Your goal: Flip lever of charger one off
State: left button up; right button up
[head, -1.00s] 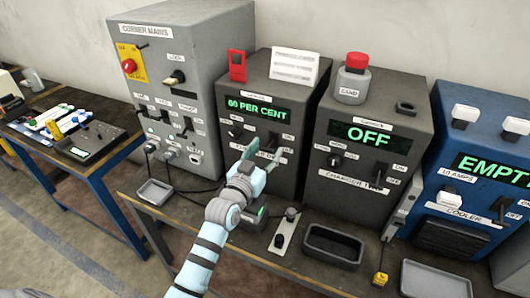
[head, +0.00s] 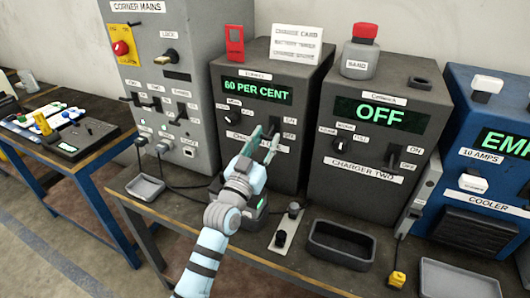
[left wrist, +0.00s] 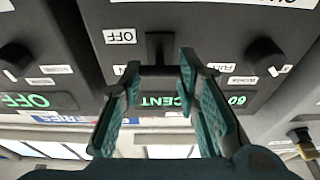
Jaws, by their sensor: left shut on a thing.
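Charger one (head: 262,76) is a dark grey box whose green display (head: 257,91) reads 60 PER CENT. Its lever (head: 272,125) is on the lower right of the front, largely covered by my left gripper (head: 262,143). In the left wrist view, which is upside down, the dark lever (left wrist: 160,48) stands beside the OFF label (left wrist: 120,36). The fingertips of my left gripper (left wrist: 160,70) are on both sides of the lever's handle, shut on it. The name plate below is partly hidden by the fingers. My right gripper is not in view.
Charger two (head: 365,150), reading OFF, stands close on the right, with the blue cooler (head: 487,150) beyond. The grey corner mains cabinet (head: 180,80) is on the left. A small tray (head: 146,187) and an open black bin (head: 341,245) lie on the bench in front.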

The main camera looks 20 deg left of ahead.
pick_arm(q)
jog(key=o, duration=1.2)
jog(key=shift+c, duration=0.2)
jog(key=v, duration=1.2)
jog(key=shift+r, duration=0.1)
